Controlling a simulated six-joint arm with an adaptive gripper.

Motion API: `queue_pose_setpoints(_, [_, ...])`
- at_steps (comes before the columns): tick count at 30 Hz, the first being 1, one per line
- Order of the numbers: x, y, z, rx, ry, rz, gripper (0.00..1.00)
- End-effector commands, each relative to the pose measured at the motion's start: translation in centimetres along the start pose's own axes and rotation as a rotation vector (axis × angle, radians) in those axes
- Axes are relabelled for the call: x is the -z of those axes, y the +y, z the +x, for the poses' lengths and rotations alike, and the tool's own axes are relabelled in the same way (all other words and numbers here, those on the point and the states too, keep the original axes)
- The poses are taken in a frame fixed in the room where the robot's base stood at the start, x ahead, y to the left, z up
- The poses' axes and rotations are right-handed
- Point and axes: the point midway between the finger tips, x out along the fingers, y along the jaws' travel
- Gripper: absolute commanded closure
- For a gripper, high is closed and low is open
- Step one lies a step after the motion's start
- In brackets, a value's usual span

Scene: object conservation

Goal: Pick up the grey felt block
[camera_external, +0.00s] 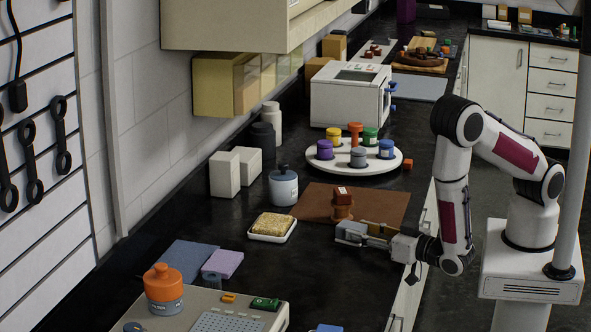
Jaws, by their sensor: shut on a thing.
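My gripper (368,235) reaches in from the right, low over the front part of the dark counter. It is shut on a light grey block (348,231), which looks like the grey felt block. The fingers cover part of the block. I cannot tell whether the block touches the counter or is slightly above it. It is just in front of the brown mat's near edge.
A brown mat (385,205) with a brown stacked object (342,204) lies right behind the gripper. A white dish (273,229) with a tan sponge-like block stands to the left. A white round carousel (355,165) with several coloured containers is farther back. Bare counter (310,275) lies in front.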

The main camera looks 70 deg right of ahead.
Motion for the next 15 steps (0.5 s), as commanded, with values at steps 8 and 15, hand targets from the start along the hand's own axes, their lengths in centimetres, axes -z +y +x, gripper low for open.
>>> queue_pose_setpoints(8, [0.05,-0.01,0.0,0.0,0.0,0.0,0.87])
queue_pose_setpoints(15, [0.68,-0.01,-0.03,0.0,0.0,0.0,0.87])
